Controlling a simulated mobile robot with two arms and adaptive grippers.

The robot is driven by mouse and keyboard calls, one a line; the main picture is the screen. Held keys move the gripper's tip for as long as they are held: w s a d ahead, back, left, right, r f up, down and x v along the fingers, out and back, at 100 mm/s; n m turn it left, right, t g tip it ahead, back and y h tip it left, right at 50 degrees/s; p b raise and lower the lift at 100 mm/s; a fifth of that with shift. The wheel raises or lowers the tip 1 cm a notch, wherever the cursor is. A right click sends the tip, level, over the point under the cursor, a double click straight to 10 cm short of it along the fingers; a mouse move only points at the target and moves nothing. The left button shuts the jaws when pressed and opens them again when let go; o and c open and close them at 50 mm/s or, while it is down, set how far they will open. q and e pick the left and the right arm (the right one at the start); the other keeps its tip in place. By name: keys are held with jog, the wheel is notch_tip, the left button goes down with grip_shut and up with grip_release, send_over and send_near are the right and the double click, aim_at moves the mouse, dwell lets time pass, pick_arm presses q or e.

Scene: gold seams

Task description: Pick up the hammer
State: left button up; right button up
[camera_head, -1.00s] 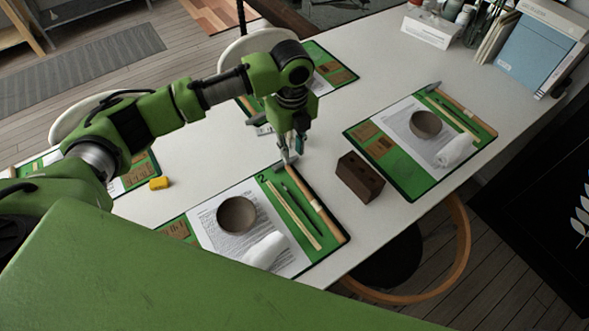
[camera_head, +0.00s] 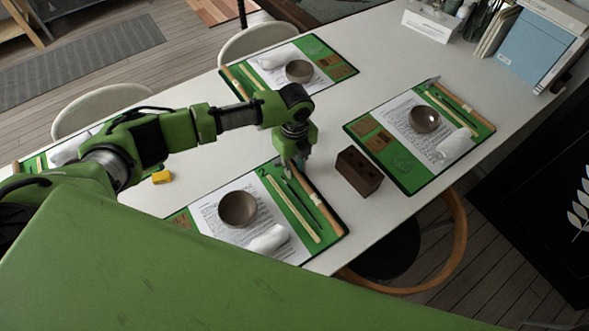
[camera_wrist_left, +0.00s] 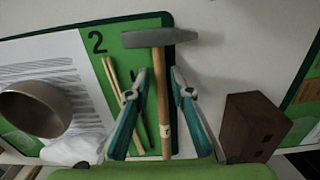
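The hammer lies along the right edge of the green mat marked 2. In the left wrist view its grey metal head is at the top and its wooden handle (camera_wrist_left: 161,100) runs downward. In the head view the handle (camera_head: 322,207) shows, while its head is largely hidden by my gripper. My left gripper (camera_wrist_left: 160,74) is open, with one finger on each side of the handle below the head. In the head view the left gripper (camera_head: 291,170) is low over the mat's far right corner. I cannot tell whether the fingers touch the handle. My right gripper is not in view.
A dark brown block (camera_head: 359,172) with holes stands right of the hammer. Light sticks (camera_head: 294,207) and a thin dark tool lie left of it. A bowl (camera_head: 238,209) and white roll (camera_head: 268,239) sit on the mat's paper. A yellow block (camera_head: 161,177) lies left.

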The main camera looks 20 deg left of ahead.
pick_arm(q)
grip_shut()
jog(key=shift+r, duration=0.1)
